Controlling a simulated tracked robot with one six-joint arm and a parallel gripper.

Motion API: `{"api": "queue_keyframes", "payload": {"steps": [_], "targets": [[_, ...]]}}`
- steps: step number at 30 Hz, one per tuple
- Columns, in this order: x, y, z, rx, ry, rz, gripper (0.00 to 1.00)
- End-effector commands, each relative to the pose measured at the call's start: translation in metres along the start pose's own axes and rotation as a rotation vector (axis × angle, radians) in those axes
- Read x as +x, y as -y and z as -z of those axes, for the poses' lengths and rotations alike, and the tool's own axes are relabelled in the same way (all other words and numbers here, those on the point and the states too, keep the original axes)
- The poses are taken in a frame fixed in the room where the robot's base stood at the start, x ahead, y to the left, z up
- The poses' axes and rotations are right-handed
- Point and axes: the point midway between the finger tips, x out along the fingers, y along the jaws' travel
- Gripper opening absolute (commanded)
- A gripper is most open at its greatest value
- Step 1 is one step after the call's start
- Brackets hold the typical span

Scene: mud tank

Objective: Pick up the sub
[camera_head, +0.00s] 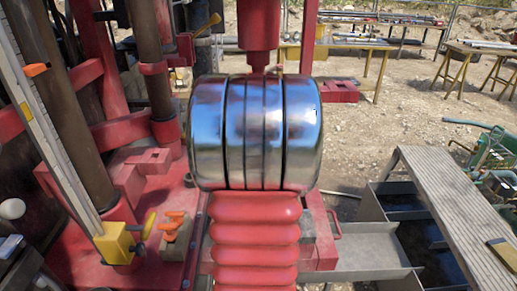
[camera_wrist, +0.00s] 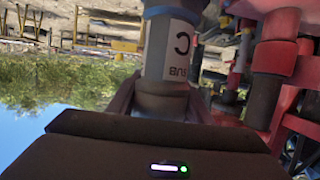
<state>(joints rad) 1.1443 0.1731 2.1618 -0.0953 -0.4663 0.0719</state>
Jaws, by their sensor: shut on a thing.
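The sub (camera_wrist: 168,60) is a round piece with a white label, a grey lower end and a blue band above. The label shows a large "C" and letters that look like "SUB". My gripper (camera_wrist: 162,100) is dark and shut on the sub's grey end in the wrist view, with a jaw on each side. The sub's far end runs out of the top of that view. In the head view I make out neither the sub nor my gripper; the shiny drum and red ribbed sleeve in the middle hide what is behind them.
A red rig with thick dark pipes (camera_head: 155,70) stands close on the left. A yellow clamp (camera_head: 118,243) sits on a pale upright rail. A grey metal tank (camera_head: 375,205) and a walkway (camera_head: 450,200) lie at right. Tables with yellow legs (camera_head: 352,40) stand behind on open gravel.

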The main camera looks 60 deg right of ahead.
Motion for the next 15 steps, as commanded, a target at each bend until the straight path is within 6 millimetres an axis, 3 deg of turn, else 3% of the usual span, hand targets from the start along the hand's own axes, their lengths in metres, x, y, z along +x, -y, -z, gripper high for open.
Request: {"api": "queue_keyframes", "payload": {"steps": [8,15], "targets": [[-0.001,0.0,0.005,0.0,-0.006,0.0,0.0],[-0.006,0.0,0.025,0.0,-0.011,0.0,0.0]]}}
